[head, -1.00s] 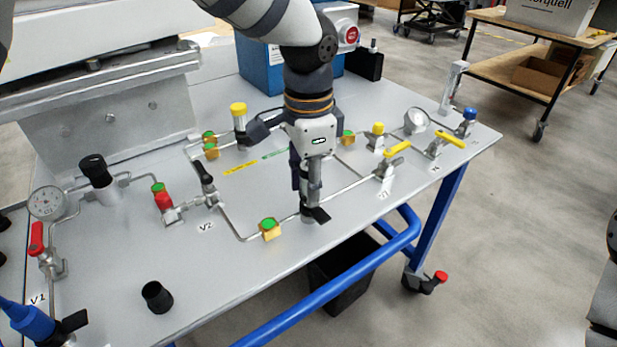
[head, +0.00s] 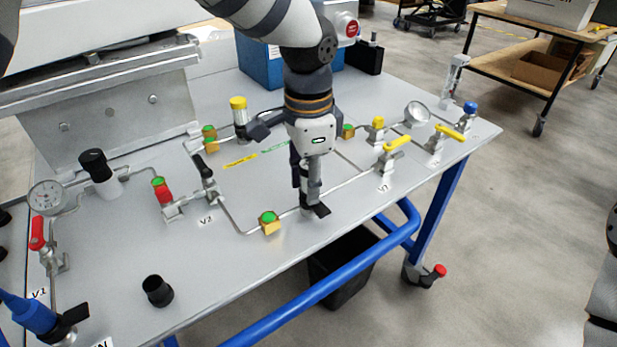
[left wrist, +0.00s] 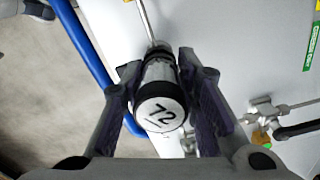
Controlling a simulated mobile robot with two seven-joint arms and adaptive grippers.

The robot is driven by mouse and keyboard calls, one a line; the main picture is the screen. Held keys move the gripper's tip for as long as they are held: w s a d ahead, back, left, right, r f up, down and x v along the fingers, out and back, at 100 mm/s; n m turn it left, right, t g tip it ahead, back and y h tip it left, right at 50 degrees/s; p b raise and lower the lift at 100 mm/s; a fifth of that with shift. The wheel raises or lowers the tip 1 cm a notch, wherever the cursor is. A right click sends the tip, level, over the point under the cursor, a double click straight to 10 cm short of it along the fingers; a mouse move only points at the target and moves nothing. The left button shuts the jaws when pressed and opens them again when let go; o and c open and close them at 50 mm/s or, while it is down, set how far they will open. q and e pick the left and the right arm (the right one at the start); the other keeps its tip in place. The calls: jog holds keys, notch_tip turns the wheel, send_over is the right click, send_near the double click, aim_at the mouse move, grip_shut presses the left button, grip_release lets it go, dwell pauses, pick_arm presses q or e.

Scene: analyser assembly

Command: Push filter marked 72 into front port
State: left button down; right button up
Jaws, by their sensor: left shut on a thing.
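The filter marked 72 (left wrist: 161,111) has a white round end, a black rim and a metal body. In the left wrist view it stands between the two fingers of my left gripper (left wrist: 160,88), which is shut on it. In the head view my left gripper (head: 308,195) points down over the front pipe line (head: 345,185), and the fingers cover most of the filter. The front port is hidden under the gripper and filter, so I cannot tell how deep the filter sits. My right gripper is not in view.
Yellow-handled valves (head: 397,145) stand right of the gripper. A yellow-capped cylinder (head: 239,112) stands behind left. A green-topped fitting (head: 268,222) lies on the front line. A loose black cup (head: 157,291) stands near the front edge. A blue rail (head: 320,290) runs below the table edge.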

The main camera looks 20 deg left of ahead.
pick_arm(q)
jog(key=shift+f, duration=0.1)
jog(key=c, duration=1.2)
grip_release()
jog(key=shift+o, duration=0.2)
